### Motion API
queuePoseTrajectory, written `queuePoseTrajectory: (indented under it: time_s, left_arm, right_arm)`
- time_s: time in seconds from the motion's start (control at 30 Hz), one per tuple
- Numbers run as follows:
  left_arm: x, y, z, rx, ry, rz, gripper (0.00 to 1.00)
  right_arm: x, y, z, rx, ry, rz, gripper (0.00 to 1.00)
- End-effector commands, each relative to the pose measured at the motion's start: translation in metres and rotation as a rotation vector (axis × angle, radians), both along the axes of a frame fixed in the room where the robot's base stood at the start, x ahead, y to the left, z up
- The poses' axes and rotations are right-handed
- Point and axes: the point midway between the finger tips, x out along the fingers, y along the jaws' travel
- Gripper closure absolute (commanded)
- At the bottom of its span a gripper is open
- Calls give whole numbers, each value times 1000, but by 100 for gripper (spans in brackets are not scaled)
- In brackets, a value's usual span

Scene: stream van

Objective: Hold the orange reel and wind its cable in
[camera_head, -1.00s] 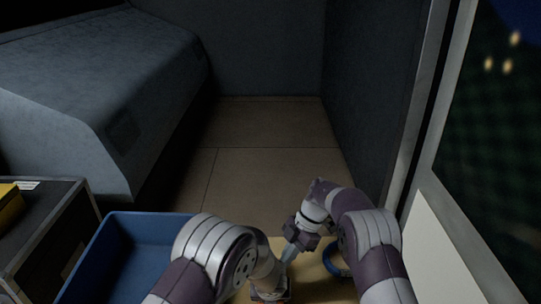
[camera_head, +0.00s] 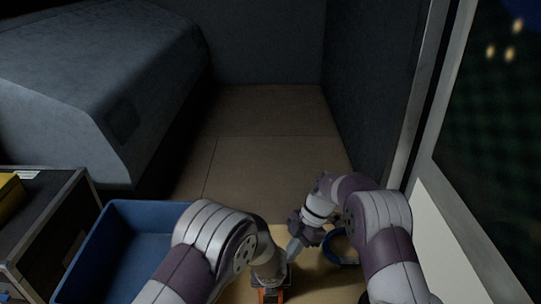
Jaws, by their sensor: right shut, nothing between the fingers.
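A small orange part, apparently the orange reel (camera_head: 271,296), shows at the bottom edge of the head view, below the end of my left arm. Most of it is cut off or hidden, and its cable cannot be made out. My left gripper (camera_head: 272,283) points down over it; its fingers are hidden, so I cannot tell whether it holds the reel. My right gripper (camera_head: 292,253) is shut and empty. Its pale fingertips point down and left, close beside the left wrist and above the orange part.
A light wooden surface (camera_head: 318,284) lies under both grippers. A blue ring-shaped item (camera_head: 335,262) is on it, partly behind my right arm. A blue bin (camera_head: 153,207) stands left, beside a dark case (camera_head: 60,215) with a yellow item (camera_head: 10,196). Open floor lies beyond.

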Motion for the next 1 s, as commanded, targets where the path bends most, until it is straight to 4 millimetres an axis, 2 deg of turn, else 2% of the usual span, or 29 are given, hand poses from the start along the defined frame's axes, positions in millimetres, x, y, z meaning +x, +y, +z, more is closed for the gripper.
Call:
queuePoseTrajectory:
  time_s: [0.47,0.67,0.77,1.0]
  left_arm:
    - [0,0,1,-1,-1,0,67]
    - [0,0,1,-1,-1,0,67]
    - [0,0,1,-1,-1,0,67]
    - [0,0,0,-1,-1,0,67]
  right_arm:
    - [-1,-1,0,0,0,0,100]
    - [1,-7,0,-1,0,0,100]
    - [1,-8,8,0,-2,0,100]
    - [1,-8,46,0,-2,1,100]
